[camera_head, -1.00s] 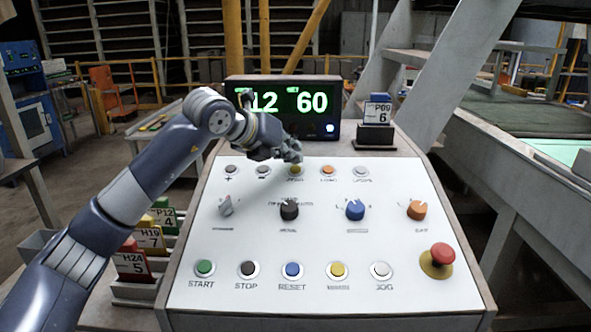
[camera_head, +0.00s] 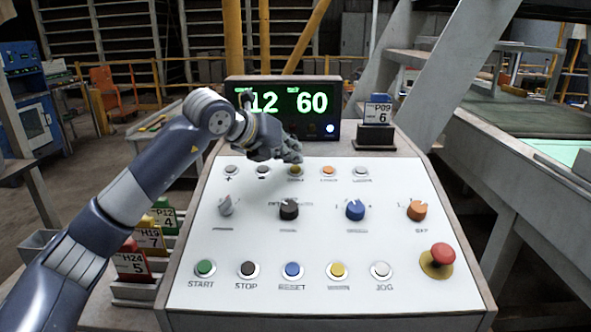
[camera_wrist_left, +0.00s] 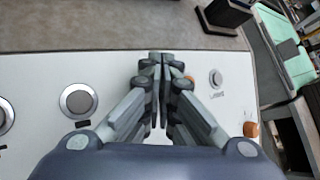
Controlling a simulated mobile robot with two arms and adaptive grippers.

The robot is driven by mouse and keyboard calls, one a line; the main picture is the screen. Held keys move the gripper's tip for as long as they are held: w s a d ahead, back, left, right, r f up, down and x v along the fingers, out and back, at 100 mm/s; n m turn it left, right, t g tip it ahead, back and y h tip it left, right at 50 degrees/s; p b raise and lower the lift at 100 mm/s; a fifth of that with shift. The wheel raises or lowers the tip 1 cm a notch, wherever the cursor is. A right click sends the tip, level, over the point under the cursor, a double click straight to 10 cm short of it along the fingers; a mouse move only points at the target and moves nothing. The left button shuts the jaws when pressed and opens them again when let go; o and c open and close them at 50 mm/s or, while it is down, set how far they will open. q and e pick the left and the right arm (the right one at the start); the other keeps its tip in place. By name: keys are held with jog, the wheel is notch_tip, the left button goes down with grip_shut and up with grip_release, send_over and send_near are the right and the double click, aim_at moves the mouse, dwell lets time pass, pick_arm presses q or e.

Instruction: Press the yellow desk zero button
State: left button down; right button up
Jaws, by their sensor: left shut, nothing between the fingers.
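A yellow button (camera_head: 295,170) sits in the middle of the top row on the white sloped panel; its label is too blurred to read. A second yellow button (camera_head: 338,270) is in the bottom row. My left gripper (camera_head: 297,157) is shut and empty, its fingertips right at the far edge of the top-row yellow button and partly over it. I cannot tell whether they touch it. In the left wrist view the shut fingers (camera_wrist_left: 164,60) point at the panel and hide the yellow button. My right gripper is not in view.
An orange button (camera_head: 328,170) and grey buttons flank the top-row yellow one. Knobs (camera_head: 289,209) stand below. A red mushroom button (camera_head: 442,254) is at lower right. A lit display (camera_head: 283,108) and a card holder (camera_head: 375,138) stand behind the panel.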

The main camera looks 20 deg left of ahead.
pick_arm(q)
jog(key=shift+w+f, duration=0.1)
jog(key=shift+f, duration=0.25)
jog(key=shift+w+f+b, duration=0.1)
jog(key=shift+f+b, duration=0.3)
jog(key=shift+b, duration=0.15)
dwell(0.3)
jog(key=shift+s+r+p, duration=0.25)
jog(key=shift+r+p, duration=0.15)
jog(key=shift+r, duration=0.4)
jog(key=shift+s+d+r+p, duration=0.15)
jog(key=shift+r+p, duration=0.25)
jog(key=shift+r, duration=0.4)
jog(key=shift+s+r+p, duration=0.3)
jog(key=shift+r+p, duration=0.15)
jog(key=shift+r, duration=0.35)
jog(key=shift+s+d+r+p, duration=0.15)
jog(key=shift+r+p, duration=0.25)
jog(key=shift+r, duration=0.4)
jog(key=shift+a, duration=0.1)
